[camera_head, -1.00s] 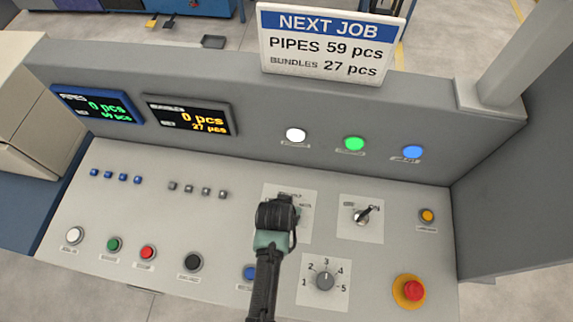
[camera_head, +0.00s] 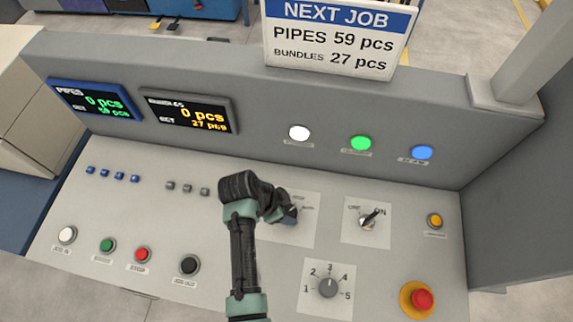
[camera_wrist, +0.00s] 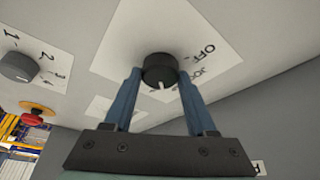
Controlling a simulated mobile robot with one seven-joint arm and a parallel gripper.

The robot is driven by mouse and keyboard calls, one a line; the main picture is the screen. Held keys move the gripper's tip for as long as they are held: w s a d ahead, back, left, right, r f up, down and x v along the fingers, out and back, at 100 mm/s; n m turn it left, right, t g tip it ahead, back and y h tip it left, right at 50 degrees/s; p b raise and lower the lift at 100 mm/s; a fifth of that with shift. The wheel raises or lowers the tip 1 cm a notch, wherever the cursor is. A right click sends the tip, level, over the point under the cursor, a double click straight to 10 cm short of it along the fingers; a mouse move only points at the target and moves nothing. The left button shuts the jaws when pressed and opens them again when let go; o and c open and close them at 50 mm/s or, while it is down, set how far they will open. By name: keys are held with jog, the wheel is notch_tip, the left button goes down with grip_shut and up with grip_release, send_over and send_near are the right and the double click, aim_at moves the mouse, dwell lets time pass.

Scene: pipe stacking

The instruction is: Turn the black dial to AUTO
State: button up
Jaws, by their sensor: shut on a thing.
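The black dial (camera_wrist: 160,66) sits on a white label plate in the wrist view, between the two blue fingers of my gripper (camera_wrist: 158,76). The fingers are shut on its sides. Its white pointer mark faces the bottom of the wrist picture, towards the gripper's base. The word OFF is readable on the plate to the right of the dial; a smaller word beside it is blurred and partly behind the right finger. I cannot read AUTO. In the head view my gripper (camera_head: 288,214) reaches the plate (camera_head: 307,232) from the left and hides the dial.
An OFF/ON switch (camera_head: 368,219) is right of the plate, and a numbered grey dial (camera_head: 328,286) is below it. A red mushroom button (camera_head: 422,299) is at lower right. Small buttons line the left. The panel's back wall (camera_head: 255,118) rises behind.

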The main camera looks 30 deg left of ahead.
jog(key=shift+w+a+m+g+h+b, duration=0.1)
jog(key=shift+m+g+h+b, duration=0.25)
jog(key=shift+m, duration=0.5)
jog(key=shift+m+g+h+b, duration=0.15)
jog(key=shift+m+b, duration=0.25)
jog(key=shift+m, duration=0.45)
jog(key=o, duration=1.4)
jog(key=shift+p+v, duration=0.5)
jog(key=shift+v, duration=6)
